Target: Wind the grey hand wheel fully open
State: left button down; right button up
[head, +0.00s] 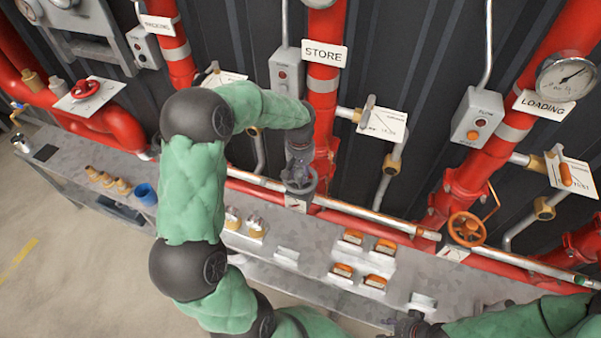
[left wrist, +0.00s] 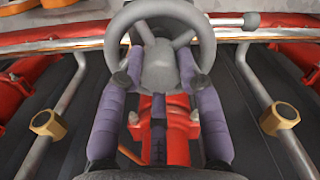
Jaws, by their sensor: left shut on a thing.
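The grey hand wheel (left wrist: 160,14) is in front of the red STORE pipe. In the head view the grey hand wheel (head: 299,182) is partly covered by my left gripper (head: 300,165). In the left wrist view the purple fingers of my left gripper (left wrist: 160,75) reach in from below, one on each side of the wheel's grey hub, and are shut on the wheel. My right arm is at the bottom right of the head view, with its dark gripper (head: 412,328) low by the bench edge; its fingers are not clear.
An orange hand wheel (head: 467,229) is on the LOADING pipe to the right, and a red hand wheel (head: 84,90) is at far left. Several orange-topped blocks (head: 374,282) and a blue cup (head: 145,194) stand on the grey bench.

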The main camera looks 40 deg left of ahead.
pick_arm(q)
jog(key=n, duration=0.2)
jog(key=n+b, duration=0.1)
jog(key=n, duration=0.1)
jog(key=shift+w+a+f+n+b, duration=0.1)
jog(key=shift+a+n+b, duration=0.1)
jog(key=shift+n+b, duration=0.15)
jog(key=shift+n, duration=0.75)
jog(key=n+b, duration=0.1)
jog(key=n, duration=0.4)
jog(key=shift+a+b, duration=0.1)
jog(key=shift+b, duration=0.25)
jog(key=n, duration=0.3)
jog(key=shift+r+b, duration=0.25)
jog(key=shift+b, duration=0.05)
jog(key=shift+w, duration=0.1)
